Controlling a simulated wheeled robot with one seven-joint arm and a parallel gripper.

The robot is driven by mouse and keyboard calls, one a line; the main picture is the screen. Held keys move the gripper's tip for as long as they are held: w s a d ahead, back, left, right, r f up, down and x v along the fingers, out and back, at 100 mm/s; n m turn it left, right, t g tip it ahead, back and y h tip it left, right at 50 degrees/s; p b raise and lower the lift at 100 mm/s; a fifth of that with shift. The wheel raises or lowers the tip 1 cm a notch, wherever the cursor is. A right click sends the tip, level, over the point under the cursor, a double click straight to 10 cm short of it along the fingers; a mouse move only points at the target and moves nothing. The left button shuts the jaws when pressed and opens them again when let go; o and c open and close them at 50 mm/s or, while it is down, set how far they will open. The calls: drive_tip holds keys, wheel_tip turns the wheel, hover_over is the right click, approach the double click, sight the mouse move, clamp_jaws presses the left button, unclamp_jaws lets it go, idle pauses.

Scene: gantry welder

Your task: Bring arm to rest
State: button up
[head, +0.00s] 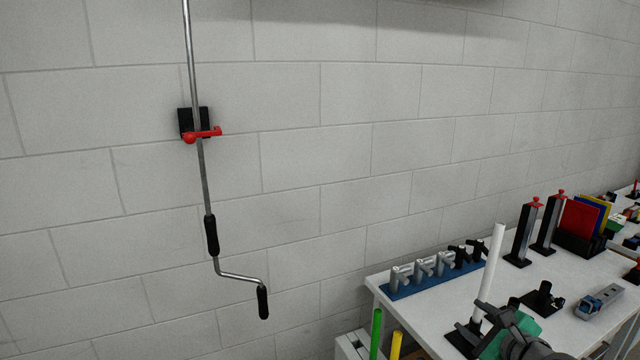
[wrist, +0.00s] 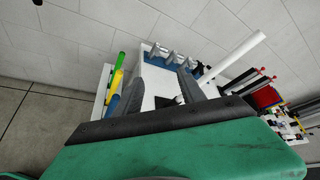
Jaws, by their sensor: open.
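My gripper (wrist: 160,82) shows in the wrist view with its two dark fingers apart and nothing between them. The white table (wrist: 147,85) lies beyond the fingers. In the head view, part of my arm, grey and green, shows at the bottom right, in front of the white table (head: 408,316).
A blue rack (head: 433,279) with several grey and black fittings stands along the table's back edge. A white upright rod (head: 489,265) rises close to my arm. Green (head: 376,330) and yellow (head: 396,346) rods stand left of the table. A crank handle (head: 240,277) hangs on the wall.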

drive_tip(key=s+a+f+n+g+y, duration=0.1)
drive_tip(key=a+f+n+g, duration=0.15)
drive_tip(key=a+n, duration=0.4)
drive_tip(key=s+a+f+n+g, duration=0.1)
drive_tip(key=a+f+n+g, duration=0.15)
drive_tip(key=a+n, duration=0.4)
drive_tip(key=s+a+n+g, duration=0.2)
drive_tip(key=s+a+n, duration=0.2)
drive_tip(key=n, duration=0.3)
drive_tip(key=s+a+f+n+g+h, duration=0.1)
drive_tip(key=s+a+n+g, duration=0.1)
drive_tip(key=s+n, duration=0.5)
drive_tip(key=shift+s+a+f+g, duration=0.2)
drive_tip(key=shift+a+g, duration=0.1)
drive_tip(key=shift+a, duration=0.55)
drive_tip(key=shift+w, duration=0.1)
